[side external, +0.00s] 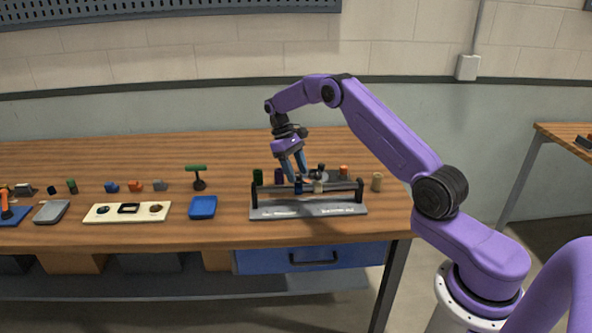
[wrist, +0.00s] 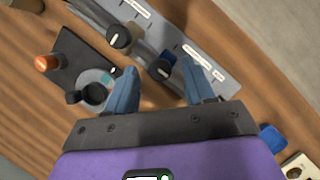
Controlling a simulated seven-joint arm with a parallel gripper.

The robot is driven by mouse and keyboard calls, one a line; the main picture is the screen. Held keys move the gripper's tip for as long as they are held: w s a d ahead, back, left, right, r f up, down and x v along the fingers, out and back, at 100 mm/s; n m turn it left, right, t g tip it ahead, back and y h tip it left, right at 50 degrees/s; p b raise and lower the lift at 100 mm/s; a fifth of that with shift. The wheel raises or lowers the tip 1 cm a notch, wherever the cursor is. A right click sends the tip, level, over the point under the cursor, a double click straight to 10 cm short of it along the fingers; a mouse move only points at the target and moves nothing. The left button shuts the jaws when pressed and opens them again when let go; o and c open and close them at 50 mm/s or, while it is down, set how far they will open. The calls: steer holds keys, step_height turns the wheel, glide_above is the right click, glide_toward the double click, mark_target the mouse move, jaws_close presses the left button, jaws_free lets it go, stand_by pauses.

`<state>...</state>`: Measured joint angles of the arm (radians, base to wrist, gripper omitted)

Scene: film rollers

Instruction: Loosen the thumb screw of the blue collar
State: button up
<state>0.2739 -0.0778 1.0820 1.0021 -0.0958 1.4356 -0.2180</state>
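The blue collar (side external: 298,188) sits on the bar of the grey roller stand (side external: 285,211). In the wrist view, a little of the blue collar (wrist: 170,57) shows behind its black thumb screw (wrist: 160,70), which has a pale line across its top. My gripper (side external: 297,177) is open and points down just above the collar. In the wrist view my gripper (wrist: 159,65) has its blue fingers apart, with the thumb screw appearing between the tips. I cannot tell whether either finger touches it.
A second collar (side external: 318,187), cream, with a similar black knob (wrist: 118,37), is beside it on the bar. A dark tray with an orange-topped piece (wrist: 47,63) and a black knob lies behind the stand. A blue box (side external: 203,207) stands left.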

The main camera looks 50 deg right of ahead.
steer(key=shift+r, duration=0.1)
steer(key=v, duration=0.7)
stand_by(0.5)
steer(key=shift+w+a+r, duration=0.1)
steer(key=shift+r, duration=0.05)
steer(key=s+a+r+n+t+h, duration=0.1)
steer(key=s+a+r+n, duration=0.15)
steer(key=a, duration=0.45)
steer(key=s+a+r+n, duration=0.1)
steer(key=s+a+r, duration=0.15)
steer(key=a, duration=0.35)
steer(key=s+a+r+n+t, duration=0.2)
steer(key=s+a+r+n, duration=0.15)
steer(key=s+a, duration=0.5)
steer(key=s+d+f+n+t+y, duration=0.1)
steer(key=s+n, duration=0.4)
steer(key=s, duration=2.4)
steer(key=shift+d+f+t+y, duration=0.3)
steer(key=shift+d+f, duration=0.4)
steer(key=shift+f, duration=0.05)
